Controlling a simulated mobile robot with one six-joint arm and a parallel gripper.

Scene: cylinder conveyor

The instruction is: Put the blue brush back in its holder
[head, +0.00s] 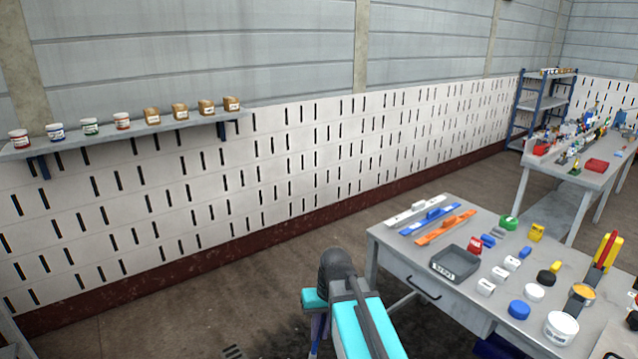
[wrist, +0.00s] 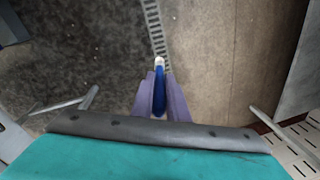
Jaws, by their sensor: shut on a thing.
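The blue brush (wrist: 159,88) shows in the wrist view as a slim blue thing with a whitish tip, pointing away from me. My gripper (wrist: 158,98) has its two purple fingers shut on it, one on each side. The brush is held over the bare floor, not over a table. In the head view my turquoise arm is at the bottom middle, and the brush cannot be made out. I cannot make out a brush holder for certain in either view.
A grey table (head: 391,241) at the right holds white, blue and orange long pieces, a dark tray (head: 456,262), tubs and blocks. A second cluttered table (head: 553,178) stands behind. A wall shelf (head: 75,143) with jars is at the left. The floor between is clear.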

